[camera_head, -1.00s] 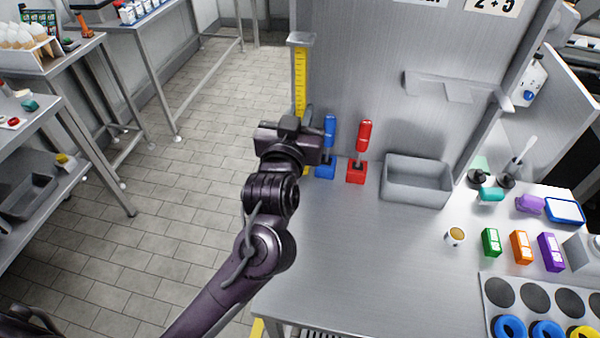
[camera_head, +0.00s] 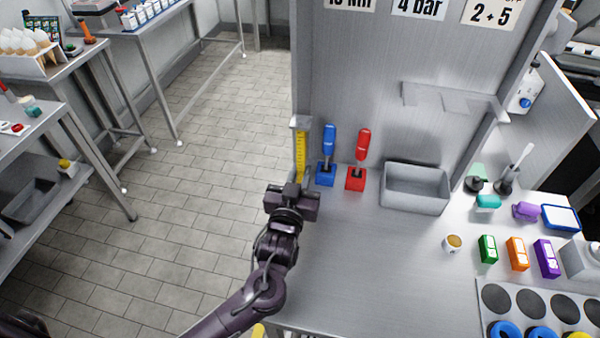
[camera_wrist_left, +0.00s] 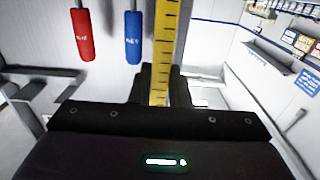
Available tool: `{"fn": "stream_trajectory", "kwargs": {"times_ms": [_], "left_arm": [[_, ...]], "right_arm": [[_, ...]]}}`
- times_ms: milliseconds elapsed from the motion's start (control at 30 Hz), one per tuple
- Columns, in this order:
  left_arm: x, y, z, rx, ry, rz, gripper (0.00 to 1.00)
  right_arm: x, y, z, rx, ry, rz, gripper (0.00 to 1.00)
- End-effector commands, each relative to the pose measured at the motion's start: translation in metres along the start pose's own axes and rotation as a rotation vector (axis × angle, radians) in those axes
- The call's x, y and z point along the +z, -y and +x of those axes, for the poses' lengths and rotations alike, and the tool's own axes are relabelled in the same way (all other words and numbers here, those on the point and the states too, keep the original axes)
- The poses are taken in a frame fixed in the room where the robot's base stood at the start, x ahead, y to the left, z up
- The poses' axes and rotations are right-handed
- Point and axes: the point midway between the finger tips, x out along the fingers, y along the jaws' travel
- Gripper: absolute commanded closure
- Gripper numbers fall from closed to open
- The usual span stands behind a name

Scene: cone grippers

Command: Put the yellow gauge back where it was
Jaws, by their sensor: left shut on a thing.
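The yellow gauge (camera_head: 301,152) is a tall upright yellow strip with dark marks and a grey cap on top. It stands at the left edge of the steel bench, beside the back panel. My left gripper (camera_head: 297,188) is shut on its lower part. In the left wrist view the gauge (camera_wrist_left: 165,45) rises between the two dark fingers (camera_wrist_left: 160,85). Its lower end is hidden by the gripper, so I cannot tell whether it touches the bench. My right gripper is not in view.
A blue-handled tool (camera_head: 327,152) and a red-handled tool (camera_head: 360,155) stand in blocks just right of the gauge. A grey bin (camera_head: 417,203) is farther right. The bench top (camera_head: 360,260) in front is clear. Open floor (camera_head: 200,150) lies to the left.

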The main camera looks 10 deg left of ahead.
Motion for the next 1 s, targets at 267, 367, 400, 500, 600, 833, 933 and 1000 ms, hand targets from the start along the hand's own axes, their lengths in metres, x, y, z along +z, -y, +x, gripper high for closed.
{"fn": "stream_trajectory", "kwargs": {"times_ms": [267,367,400,500,600,833,933,1000], "left_arm": [[0.003,0.000,0.000,0.000,0.000,0.001,0.77],[0.003,0.000,0.000,0.000,0.001,0.001,0.64],[0.003,0.000,0.000,0.000,0.001,0.001,0.62],[0.003,0.000,0.000,0.000,0.000,0.001,0.62],[0.002,0.000,0.000,0.000,0.000,0.001,0.62],[0.002,0.000,-0.014,0.001,0.002,0.001,0.62],[0.004,0.000,-0.033,0.001,0.004,0.000,0.62],[0.004,0.000,-0.049,0.001,0.003,-0.001,0.62]], "right_arm": [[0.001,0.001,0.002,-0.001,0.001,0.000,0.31],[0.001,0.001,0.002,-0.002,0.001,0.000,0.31],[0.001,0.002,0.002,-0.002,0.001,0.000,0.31],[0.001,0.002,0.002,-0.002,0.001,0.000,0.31],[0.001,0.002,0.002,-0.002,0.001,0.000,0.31],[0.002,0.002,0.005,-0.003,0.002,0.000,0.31],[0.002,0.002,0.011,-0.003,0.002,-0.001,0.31],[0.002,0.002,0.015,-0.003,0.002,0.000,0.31]]}}
